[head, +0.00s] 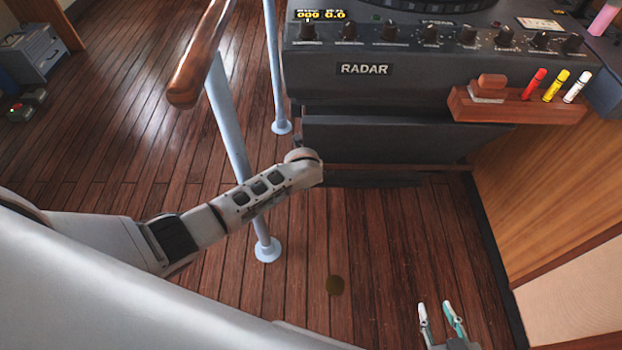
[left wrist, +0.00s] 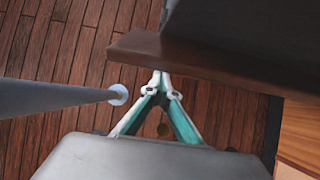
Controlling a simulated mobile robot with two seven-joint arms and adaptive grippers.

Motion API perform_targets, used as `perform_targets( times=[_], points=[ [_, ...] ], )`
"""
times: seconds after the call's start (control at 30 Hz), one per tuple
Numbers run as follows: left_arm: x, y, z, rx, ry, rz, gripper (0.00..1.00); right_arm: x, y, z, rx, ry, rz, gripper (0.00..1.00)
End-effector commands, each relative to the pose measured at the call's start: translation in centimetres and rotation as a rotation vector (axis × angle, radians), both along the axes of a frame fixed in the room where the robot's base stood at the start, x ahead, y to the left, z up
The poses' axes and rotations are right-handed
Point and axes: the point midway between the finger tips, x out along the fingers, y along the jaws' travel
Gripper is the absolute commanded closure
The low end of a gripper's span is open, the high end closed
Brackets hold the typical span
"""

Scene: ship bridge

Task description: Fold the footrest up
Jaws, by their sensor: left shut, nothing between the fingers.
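The footrest (head: 400,168) shows in the head view as a thin brown strip low under the radar console. In the left wrist view it is a brown board (left wrist: 200,62) running across below a dark console part. My left gripper (left wrist: 160,75) is shut and empty, its tips at the near edge of the board; I cannot tell if they touch it. In the head view my left arm's wrist hides this gripper. My right gripper (head: 436,306) is open and empty over the floor at the lower right.
The radar console (head: 440,70) stands above, with a wooden marker holder (head: 515,108) on its right front. A grey-blue rail post (head: 232,135) with a wooden handrail (head: 200,55) stands beside my left arm. A wood-panelled wall (head: 560,180) bounds the right. The floor between is clear.

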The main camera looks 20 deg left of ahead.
Motion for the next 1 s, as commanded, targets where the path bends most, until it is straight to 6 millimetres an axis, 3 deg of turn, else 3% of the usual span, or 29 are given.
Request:
perform_targets(
  times=[0.03, 0.57, 0.77, 1.0],
  points=[
    [1.2, 0.6, 1.5, 0.007, -0.012, 0.004, 1.0, 0.2, 0.1, 0.7, 0.004, -0.007, -0.001, 0.68],
    [1.5, 0.7, 1.3, 0.003, 0.0, 0.002, 1.0, 0.0, 0.2, 0.5, 0.01, -0.003, -0.001, 0.68],
    [0.9, 0.4, 2.2, 0.001, 0.0, 0.002, 1.0, 0.1, 0.2, 0.5, 0.009, -0.003, -0.001, 0.68],
    [-0.9, -0.2, 5.2, 0.0, -0.001, 0.001, 1.0, 0.1, 0.2, 0.5, 0.009, -0.003, -0.001, 0.68]
  ],
)
